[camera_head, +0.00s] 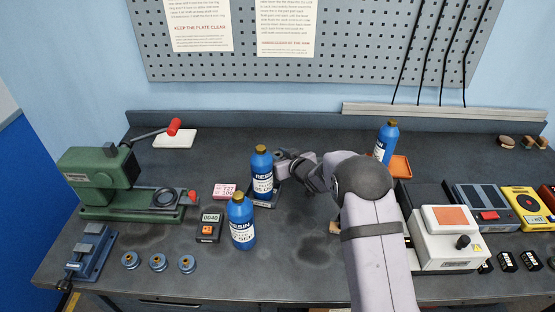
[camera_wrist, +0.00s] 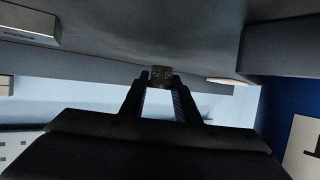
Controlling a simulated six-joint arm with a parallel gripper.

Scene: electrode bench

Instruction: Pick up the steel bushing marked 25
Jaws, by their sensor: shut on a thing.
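My gripper (camera_wrist: 157,80) is shut on a small grey-brown piece (camera_wrist: 162,73) held at its fingertips in the wrist view. Faint marks show on the piece, but I cannot read a number. In the head view my gripper (camera_head: 281,158) is just right of a blue resin bottle (camera_head: 262,172), partly hidden by my arm, and the held piece cannot be made out there. Several blue-grey rings, one of them a ring (camera_head: 158,262) in the middle, lie at the front left of the bench. Their marks are too small to read.
A second blue bottle (camera_head: 242,222) stands in front, and a third (camera_head: 386,141) behind my arm by an orange tray (camera_head: 400,168). A green press (camera_head: 97,176) stands left. A white device (camera_head: 448,238) stands right. The bench between the front bottle and my arm is clear.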

